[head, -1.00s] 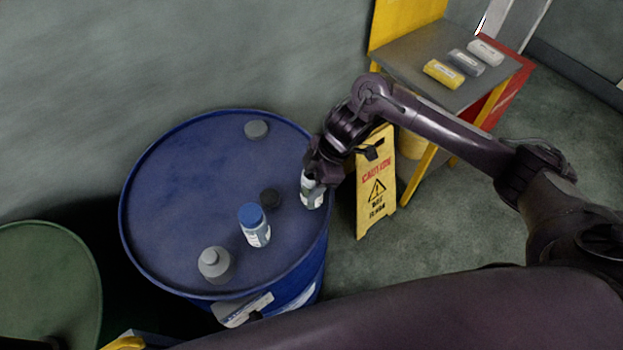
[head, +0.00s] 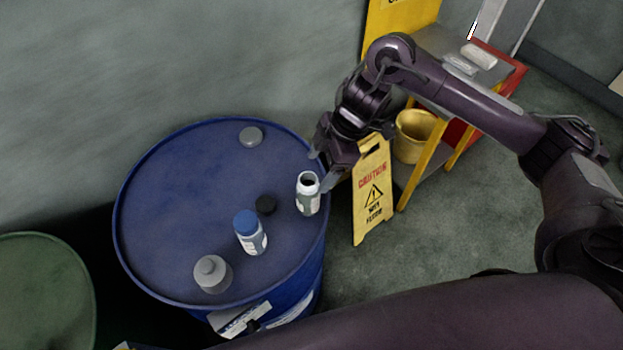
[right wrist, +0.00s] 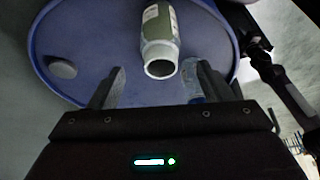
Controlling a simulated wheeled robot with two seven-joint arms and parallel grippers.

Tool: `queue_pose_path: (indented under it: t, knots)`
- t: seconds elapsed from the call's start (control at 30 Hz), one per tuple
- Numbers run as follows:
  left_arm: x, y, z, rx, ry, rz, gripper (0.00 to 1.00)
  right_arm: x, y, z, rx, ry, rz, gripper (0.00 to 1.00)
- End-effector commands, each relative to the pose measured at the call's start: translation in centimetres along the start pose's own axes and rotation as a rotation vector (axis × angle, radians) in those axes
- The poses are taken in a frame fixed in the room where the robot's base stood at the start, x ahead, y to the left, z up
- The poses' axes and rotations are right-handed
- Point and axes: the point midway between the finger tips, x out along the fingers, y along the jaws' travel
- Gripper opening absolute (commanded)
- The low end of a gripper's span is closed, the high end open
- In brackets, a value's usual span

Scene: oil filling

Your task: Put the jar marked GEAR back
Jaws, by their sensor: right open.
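An uncapped white jar with a grey-green label (head: 308,195) stands upright on the blue drum (head: 165,190), near its right edge. Its lettering is too small to read, so I cannot confirm the word GEAR. My right gripper (head: 321,166) is open just above and beside this jar. In the right wrist view the jar's open mouth (right wrist: 160,65) shows between the spread fingers of the gripper (right wrist: 154,78), with gaps on both sides. My left gripper is not in view.
A yellow caution sign (head: 372,195) stands right of the drum, before a cart (head: 435,95).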

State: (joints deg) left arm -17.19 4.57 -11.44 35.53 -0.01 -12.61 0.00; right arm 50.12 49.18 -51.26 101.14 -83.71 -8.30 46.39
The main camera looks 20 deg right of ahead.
Motion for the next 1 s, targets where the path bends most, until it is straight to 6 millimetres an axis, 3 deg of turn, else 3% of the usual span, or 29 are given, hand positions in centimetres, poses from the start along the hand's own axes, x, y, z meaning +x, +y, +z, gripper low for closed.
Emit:
queue_pose_path:
  t: [0.13,0.33,0.87,1.0]
  knots:
    - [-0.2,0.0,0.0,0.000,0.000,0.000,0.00,-2.5,0.1,0.0,-0.001,-0.002,0.003,0.73]
    - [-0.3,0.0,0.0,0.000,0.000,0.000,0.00,-3.8,0.0,0.0,0.001,-0.001,0.000,0.73]
    - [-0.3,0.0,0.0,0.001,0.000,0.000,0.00,-3.9,-0.1,0.0,0.001,0.001,-0.002,0.73]
    - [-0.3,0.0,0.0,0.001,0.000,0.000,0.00,-2.8,-0.3,-1.1,-0.031,0.022,0.013,0.73]
